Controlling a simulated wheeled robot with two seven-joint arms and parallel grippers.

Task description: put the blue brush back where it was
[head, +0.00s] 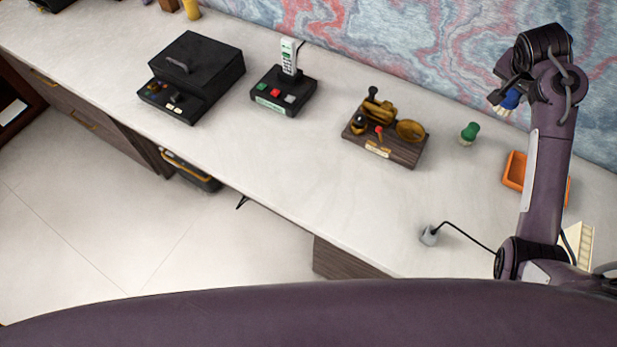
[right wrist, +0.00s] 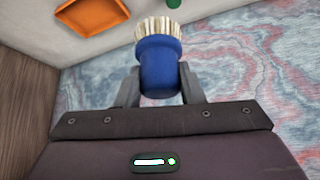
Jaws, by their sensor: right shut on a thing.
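My right gripper (head: 504,93) is at the right of the head view, raised near the back wall. It is shut on the blue brush (head: 511,99). In the right wrist view, the blue brush (right wrist: 158,66) sits between the two fingers (right wrist: 160,88), its pale bristles pointing away from the gripper. In the head view the bristles point downward and clear of the desk. The arm partly hides the brush there. My left gripper is not in view.
A green brush (head: 469,131) stands on the pale desk (head: 330,200). An orange tray (head: 515,169) is partly hidden behind my right arm. A wooden stand (head: 400,151), a black card-reader-like device (head: 284,92) and a black box (head: 200,70) stand further left. A grey cable end (head: 429,236) lies near the front edge.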

